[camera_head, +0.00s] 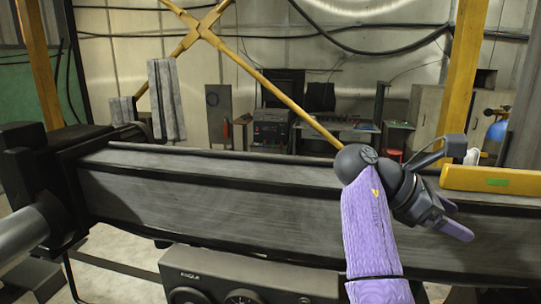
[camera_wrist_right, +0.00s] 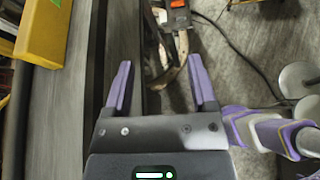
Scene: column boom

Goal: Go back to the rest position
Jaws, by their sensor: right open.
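My right gripper (camera_head: 455,220) is over the front right part of the dark boom (camera_head: 220,205) in the head view, its purple fingers pointing down and to the right. In the right wrist view the right gripper (camera_wrist_right: 160,85) has its two purple fingers spread apart with nothing between them. The boom (camera_wrist_right: 58,110) runs along the left of that view, beside the left finger. My left gripper does not show in either view.
A black box with dials (camera_head: 245,275) is at the boom's front. A cable (camera_wrist_right: 235,50) lies on the floor. A workbench (camera_head: 335,128) stands behind.

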